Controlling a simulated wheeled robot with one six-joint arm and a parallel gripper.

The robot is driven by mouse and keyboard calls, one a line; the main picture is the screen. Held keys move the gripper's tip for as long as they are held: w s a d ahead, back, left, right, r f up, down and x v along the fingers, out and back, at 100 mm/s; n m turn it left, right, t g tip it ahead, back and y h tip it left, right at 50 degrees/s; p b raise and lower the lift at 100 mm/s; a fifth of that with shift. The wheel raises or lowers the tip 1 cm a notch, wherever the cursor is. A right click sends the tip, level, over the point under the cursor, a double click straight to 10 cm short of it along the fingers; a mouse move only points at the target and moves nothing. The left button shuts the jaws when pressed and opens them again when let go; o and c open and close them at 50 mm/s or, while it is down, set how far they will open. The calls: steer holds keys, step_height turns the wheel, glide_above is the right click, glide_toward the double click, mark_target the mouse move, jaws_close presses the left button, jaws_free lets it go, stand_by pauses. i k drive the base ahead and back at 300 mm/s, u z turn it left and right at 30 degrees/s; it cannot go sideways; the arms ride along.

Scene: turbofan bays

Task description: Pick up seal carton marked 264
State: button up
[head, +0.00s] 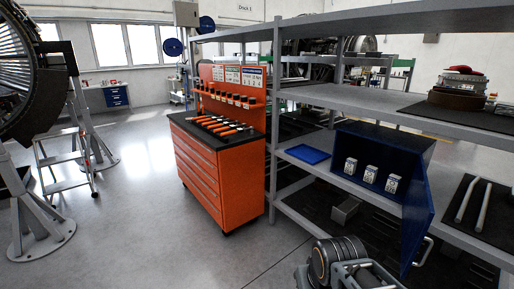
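Three small white cartons with dark print stand upright in a row inside an open blue cabinet (385,142) on the middle shelf. They are the left carton (350,167), the middle carton (370,174) and the right carton (392,184). Their numbers are too small to read, so I cannot tell which is marked 264. The cabinet's door (417,222) hangs open at its right side. My gripper (362,274) shows partly at the bottom edge, below and apart from the cartons. Its fingertips are not clearly visible.
A blue tray (307,154) lies on the shelf left of the cabinet. Pale bent tubes (472,200) lie on a dark mat to the right. A grey shelf post (273,130) stands left of the tray. An orange tool chest (218,175) stands further left, with open floor before it.

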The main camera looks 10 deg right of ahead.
mark_target(350, 167)
steer(key=u, duration=0.4)
steer(key=i, duration=1.95)
steer(key=z, duration=0.25)
steer(key=i, duration=0.9)
steer(key=z, duration=1.6)
steer(key=i, duration=0.85)
steer(key=z, duration=0.85)
